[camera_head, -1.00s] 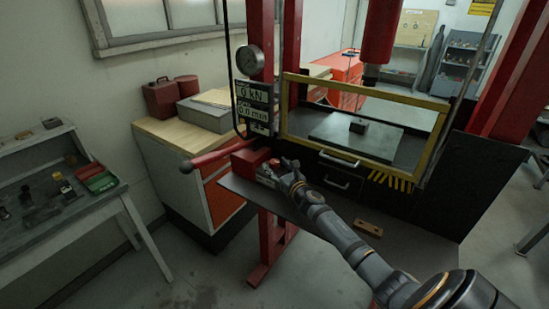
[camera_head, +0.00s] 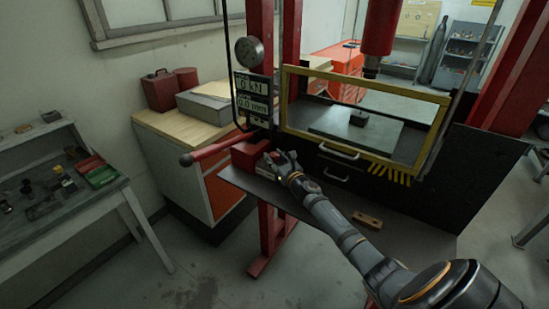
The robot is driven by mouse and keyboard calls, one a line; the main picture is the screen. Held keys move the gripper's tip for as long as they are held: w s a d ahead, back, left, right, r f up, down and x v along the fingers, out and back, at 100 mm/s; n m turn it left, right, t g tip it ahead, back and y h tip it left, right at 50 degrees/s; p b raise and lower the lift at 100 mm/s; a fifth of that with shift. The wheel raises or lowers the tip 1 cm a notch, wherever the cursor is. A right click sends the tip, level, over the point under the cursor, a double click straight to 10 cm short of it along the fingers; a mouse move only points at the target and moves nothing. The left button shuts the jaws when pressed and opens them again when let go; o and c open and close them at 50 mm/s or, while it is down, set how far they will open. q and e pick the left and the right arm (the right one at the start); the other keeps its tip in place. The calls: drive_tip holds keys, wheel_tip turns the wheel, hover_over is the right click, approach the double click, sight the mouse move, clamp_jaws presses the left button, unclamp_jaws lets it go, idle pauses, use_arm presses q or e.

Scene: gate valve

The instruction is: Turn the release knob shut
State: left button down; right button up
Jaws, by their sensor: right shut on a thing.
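The release knob is not clearly visible; it is small and hidden behind my right gripper's fingers at the front of the red pump block (camera_head: 249,153). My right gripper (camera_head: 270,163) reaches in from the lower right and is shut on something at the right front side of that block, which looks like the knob. A red pump handle (camera_head: 215,150) sticks out to the left from the block. My left gripper is not in view.
The red press frame (camera_head: 291,45) carries a gauge (camera_head: 248,52) and a display (camera_head: 252,96). A yellow-framed guard (camera_head: 363,69) stands to the right. A wooden block (camera_head: 367,221) lies on the dark shelf (camera_head: 330,215). A workbench stands left.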

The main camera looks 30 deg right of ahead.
drive_tip(key=shift+a+f+m+g+h+b, duration=0.1)
drive_tip(key=shift+f+m+g+h+b, duration=0.1)
drive_tip(key=shift+m+h+b, duration=0.55)
drive_tip(key=shift+a+f+m+g+h+b, duration=0.15)
drive_tip(key=shift+m+h+b, duration=0.3)
drive_tip(key=shift+h, duration=0.6)
drive_tip(key=m+g+h+b, duration=0.1)
drive_tip(key=m+h, duration=0.1)
drive_tip(key=m+g+h+b, duration=0.1)
drive_tip(key=h, duration=0.2)
drive_tip(key=shift+w+d+r+m+g+b, duration=0.1)
drive_tip(key=shift+m+g+b, duration=0.2)
drive_tip(key=shift+m, duration=0.1)
drive_tip(key=m+g+h+b, duration=0.2)
drive_tip(key=m+g+b, duration=0.1)
drive_tip(key=g+b, duration=0.1)
drive_tip(key=m+g+h+b, duration=0.3)
drive_tip(key=g+b, duration=0.1)
drive_tip(key=b, duration=0.1)
drive_tip(key=m+g+h+b, duration=0.2)
drive_tip(key=m+g+b, duration=0.1)
drive_tip(key=g+b, duration=0.1)
drive_tip(key=shift+h+b, duration=0.3)
drive_tip(key=shift+b, duration=0.15)
drive_tip(key=shift+r+m+g+b, duration=0.2)
drive_tip(key=shift+m+g+b, duration=0.5)
drive_tip(key=shift+g+b, duration=0.4)
drive_tip(key=o, duration=1.2)
